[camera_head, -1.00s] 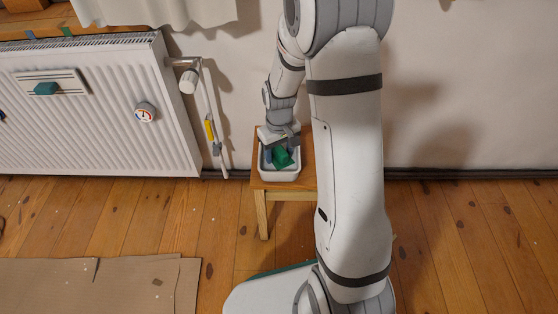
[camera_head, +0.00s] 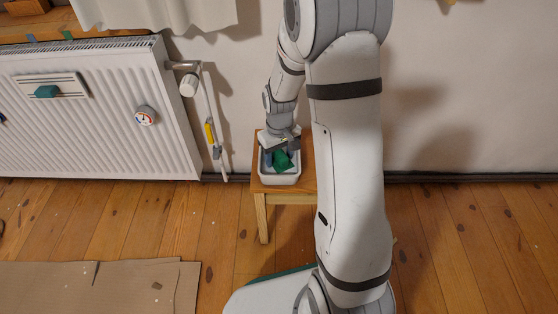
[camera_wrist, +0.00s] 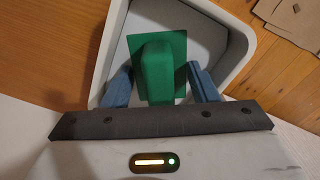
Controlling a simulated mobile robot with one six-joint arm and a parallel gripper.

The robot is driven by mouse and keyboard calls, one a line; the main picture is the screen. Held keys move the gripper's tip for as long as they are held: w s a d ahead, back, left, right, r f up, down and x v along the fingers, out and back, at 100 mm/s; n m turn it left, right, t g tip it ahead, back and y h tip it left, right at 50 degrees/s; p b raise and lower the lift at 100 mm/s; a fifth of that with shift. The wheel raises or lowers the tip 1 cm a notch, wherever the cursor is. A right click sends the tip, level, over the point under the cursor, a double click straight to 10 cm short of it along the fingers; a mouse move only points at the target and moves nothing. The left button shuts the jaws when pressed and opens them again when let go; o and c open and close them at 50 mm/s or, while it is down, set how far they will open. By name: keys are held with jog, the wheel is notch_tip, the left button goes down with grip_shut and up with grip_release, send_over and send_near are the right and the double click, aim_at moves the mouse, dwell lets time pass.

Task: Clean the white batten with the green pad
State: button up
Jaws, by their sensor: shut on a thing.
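The green pad (camera_wrist: 157,70) has a raised block-like grip and a flat square plate. It is inside the white tray (camera_wrist: 234,50), between the blue fingers of my gripper (camera_wrist: 160,80). My gripper is shut on the pad's grip. In the head view the green pad (camera_head: 283,161) shows below my gripper (camera_head: 279,155), within the tray (camera_head: 279,179). I cannot tell whether the pad touches the tray floor. A narrow white upright strip (camera_head: 220,160) beside the radiator may be the white batten; a yellow piece is on it.
The tray stands on a small wooden stool (camera_head: 307,165) against the wall. A white radiator (camera_head: 100,120) with a round gauge (camera_head: 145,117) is at left. A cardboard sheet (camera_head: 90,289) lies on the floor. The floor between stool and cardboard is clear.

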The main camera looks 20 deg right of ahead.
notch_tip(320, 180, up, 6)
jog(key=p, duration=0.5)
jog(key=shift+r, duration=0.25)
jog(key=shift+r+p, duration=0.1)
jog(key=shift+p, duration=0.2)
jog(key=shift+r+p, duration=1.9)
jog(key=shift+r, duration=0.5)
